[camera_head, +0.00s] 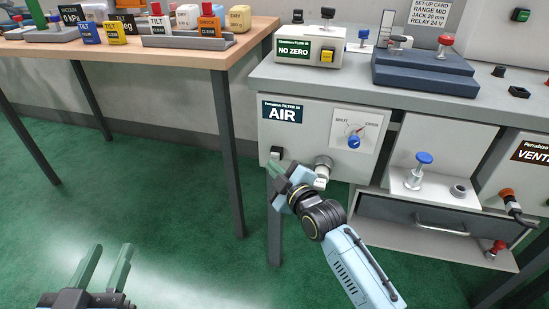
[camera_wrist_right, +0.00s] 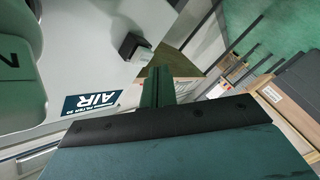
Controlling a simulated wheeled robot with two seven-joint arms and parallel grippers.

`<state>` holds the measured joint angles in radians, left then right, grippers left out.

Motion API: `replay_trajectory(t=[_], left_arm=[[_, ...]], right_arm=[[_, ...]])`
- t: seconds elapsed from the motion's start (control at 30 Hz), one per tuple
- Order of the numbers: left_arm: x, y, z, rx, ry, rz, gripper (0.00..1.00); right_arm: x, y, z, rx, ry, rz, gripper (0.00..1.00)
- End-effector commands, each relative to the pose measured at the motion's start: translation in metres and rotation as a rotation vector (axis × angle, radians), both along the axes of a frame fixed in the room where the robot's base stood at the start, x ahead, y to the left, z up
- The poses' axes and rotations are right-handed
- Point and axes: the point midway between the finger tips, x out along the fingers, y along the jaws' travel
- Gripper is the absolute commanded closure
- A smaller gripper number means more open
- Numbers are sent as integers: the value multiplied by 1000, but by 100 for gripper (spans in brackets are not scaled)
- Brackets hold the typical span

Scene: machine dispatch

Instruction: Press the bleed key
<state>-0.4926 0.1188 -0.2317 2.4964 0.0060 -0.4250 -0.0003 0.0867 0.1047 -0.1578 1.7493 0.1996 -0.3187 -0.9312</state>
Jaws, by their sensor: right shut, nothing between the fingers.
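The white filter unit labelled AIR (camera_head: 283,113) is fixed under the grey bench top, and its label also shows in the right wrist view (camera_wrist_right: 92,101). A small black key (camera_head: 276,153) sticks out at the panel's lower left. No lettering on it is readable, so I cannot confirm it as the bleed key. In the right wrist view a black block (camera_wrist_right: 131,45) projects from the panel just beyond my fingertips. My right gripper (camera_head: 275,169) is shut and empty just below the key; contact cannot be told. My left gripper (camera_head: 107,262) is open and empty, low over the floor.
A SHUT/OPEN dial with a blue knob (camera_head: 353,141) and a pale cylindrical fitting (camera_head: 323,166) are right of the key. A blue-topped plunger (camera_head: 424,158) stands further right. A wooden table (camera_head: 200,52) with labelled blocks is at left. Green floor is clear between.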

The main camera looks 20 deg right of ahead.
Motion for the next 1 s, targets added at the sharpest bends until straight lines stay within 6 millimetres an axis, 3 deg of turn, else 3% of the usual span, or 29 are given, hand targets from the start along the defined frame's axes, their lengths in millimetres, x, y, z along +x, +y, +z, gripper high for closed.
replay_trajectory(t=[1.0], left_arm=[[0,0,4,0,-1,0,64]], right_arm=[[11,-7,0,-1,1,1,100]])
